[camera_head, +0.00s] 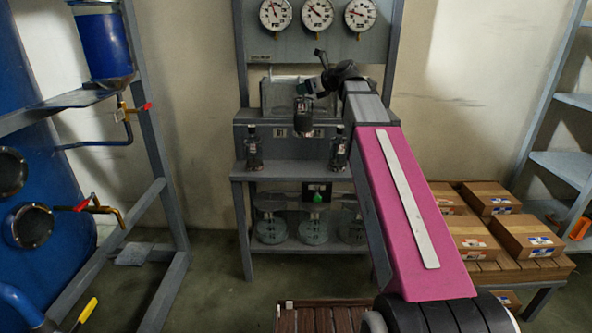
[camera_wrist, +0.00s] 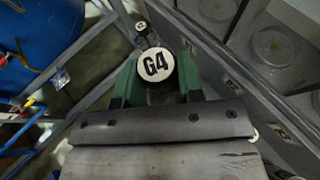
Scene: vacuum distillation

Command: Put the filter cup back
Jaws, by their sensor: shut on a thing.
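My gripper (camera_wrist: 158,85) is shut on a dark filter cup (camera_wrist: 157,66) with a round white top marked "G4". The green fingers stand on either side of it. In the head view the gripper (camera_head: 308,90) is in front of the bench's back part, and the held cup (camera_head: 303,120) hangs upright below it, above the front shelf. Two dark, labelled bottle-like vessels stand on that shelf, one at left (camera_head: 253,150) and one at right (camera_head: 338,150). One smaller white-topped item (camera_wrist: 141,27) shows beyond the held cup in the wrist view.
The grey bench (camera_head: 290,172) carries the shelf, with several clear glass vessels (camera_head: 314,226) on its lower level. Three gauges (camera_head: 318,14) are above. A blue tank and frame (camera_head: 150,120) are at left.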

